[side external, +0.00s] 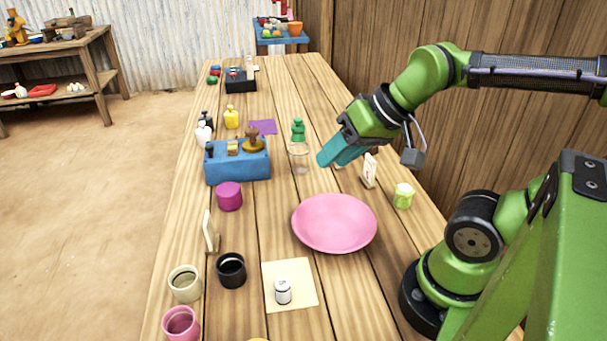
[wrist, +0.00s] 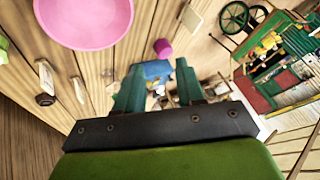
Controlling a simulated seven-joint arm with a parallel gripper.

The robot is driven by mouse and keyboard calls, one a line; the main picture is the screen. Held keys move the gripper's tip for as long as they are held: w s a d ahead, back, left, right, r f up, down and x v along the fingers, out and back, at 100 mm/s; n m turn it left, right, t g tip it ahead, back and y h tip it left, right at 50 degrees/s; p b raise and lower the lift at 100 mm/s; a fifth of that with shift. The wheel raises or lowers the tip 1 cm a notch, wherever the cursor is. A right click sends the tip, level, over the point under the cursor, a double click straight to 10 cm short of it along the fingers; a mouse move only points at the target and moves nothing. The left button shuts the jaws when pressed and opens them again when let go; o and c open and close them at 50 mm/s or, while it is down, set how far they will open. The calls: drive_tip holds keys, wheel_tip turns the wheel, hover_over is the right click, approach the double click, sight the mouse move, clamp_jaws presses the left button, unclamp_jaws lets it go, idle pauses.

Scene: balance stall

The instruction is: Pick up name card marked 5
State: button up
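Several small white cards stand on the table, and I cannot read a 5 on any. One card (side external: 369,170) stands right of my gripper (side external: 327,158) in the side view; it seems to have a faint dark mark. Another card (side external: 209,232) stands at the left, near the table's edge. In the wrist view two cards, a nearer one (wrist: 79,90) and another (wrist: 46,74), stand left of my gripper (wrist: 158,82). My gripper's teal fingers are apart with nothing seen between them, above the table; they partly hide the table beneath.
A pink plate (side external: 334,223) lies in front of the cards. A clear glass (side external: 299,158) and green bottle (side external: 298,130) are close left of my fingers. A blue block (side external: 237,172), purple cup (side external: 229,196) and lime cup (side external: 403,195) stand around. The wooden wall borders the right.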

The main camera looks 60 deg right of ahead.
drive_tip(key=w+d+f+m+g+h, duration=0.2)
drive_tip(key=d+f+m+h, duration=0.15)
drive_tip(key=d, duration=0.75)
drive_tip(key=g+h, duration=0.1)
drive_tip(key=g, duration=0.1)
approach(365, 177)
drive_tip(key=x, duration=0.6)
drive_tip(key=shift+d, duration=0.25)
clamp_jaws()
